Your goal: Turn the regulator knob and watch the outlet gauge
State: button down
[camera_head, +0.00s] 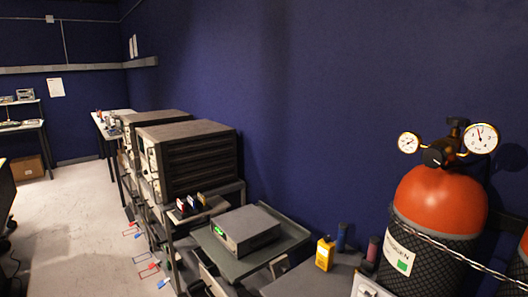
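A gas cylinder with an orange-red top (440,197) and a dark mesh-wrapped body stands at the right. A brass regulator sits on it, with a black knob (433,157) facing me. Another black knob-like part (458,122) is on top. A smaller white gauge (408,143) is on the left and a larger white gauge (481,138) on the right. The larger one's needle points up, slightly left. I cannot tell which gauge is the outlet one, and the scale numbers are too small to read. My gripper is not in view.
A chain (446,248) crosses the cylinder. A second cylinder is cut off at the right edge. A yellow container (325,254) stands on a grey surface left of the cylinder. A cart tray (283,254) holds a grey box (245,230). Open floor (85,220) lies at the left.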

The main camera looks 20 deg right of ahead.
aim_at(433, 157)
jog(key=z, duration=1.85)
